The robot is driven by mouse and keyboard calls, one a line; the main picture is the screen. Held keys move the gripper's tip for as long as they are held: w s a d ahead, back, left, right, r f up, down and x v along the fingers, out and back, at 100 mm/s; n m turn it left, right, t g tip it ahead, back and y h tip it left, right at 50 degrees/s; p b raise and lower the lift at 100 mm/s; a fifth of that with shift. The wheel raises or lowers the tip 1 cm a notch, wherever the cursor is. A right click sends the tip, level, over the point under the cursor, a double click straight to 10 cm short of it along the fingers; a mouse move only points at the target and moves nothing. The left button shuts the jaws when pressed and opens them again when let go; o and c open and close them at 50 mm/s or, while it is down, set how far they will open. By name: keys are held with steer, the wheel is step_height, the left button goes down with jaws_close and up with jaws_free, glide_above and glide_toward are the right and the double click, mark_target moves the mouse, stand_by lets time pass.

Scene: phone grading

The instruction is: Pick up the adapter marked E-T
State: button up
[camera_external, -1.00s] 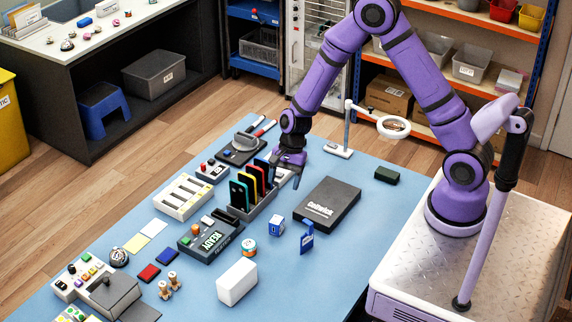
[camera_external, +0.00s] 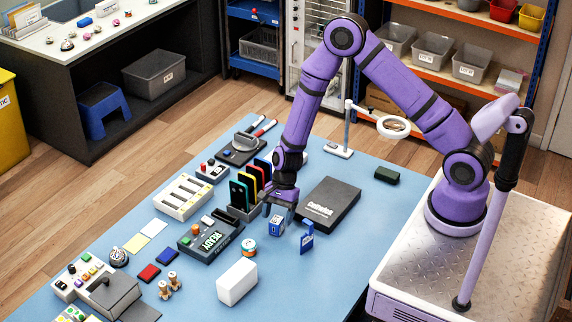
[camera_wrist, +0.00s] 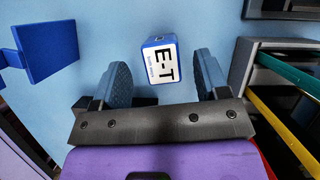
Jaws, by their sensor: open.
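The adapter marked E-T (camera_wrist: 160,58) is a small blue block with a white label face. It stands on the blue table, and its label reads clearly in the wrist view. In the external view the adapter (camera_external: 276,226) is just in front of my gripper (camera_external: 281,205). In the wrist view my gripper (camera_wrist: 163,82) is open and empty. Its two dark blue fingers stand apart, with the adapter ahead between their lines, not touching either finger.
A blue stand (camera_wrist: 48,45) is close on the left in the wrist view. The rack of upright phones (camera_external: 244,212) is close by.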

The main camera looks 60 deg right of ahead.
mark_target(277, 219)
steer(key=shift+x, duration=2)
steer(key=shift+w, duration=0.1)
steer(key=c, duration=1)
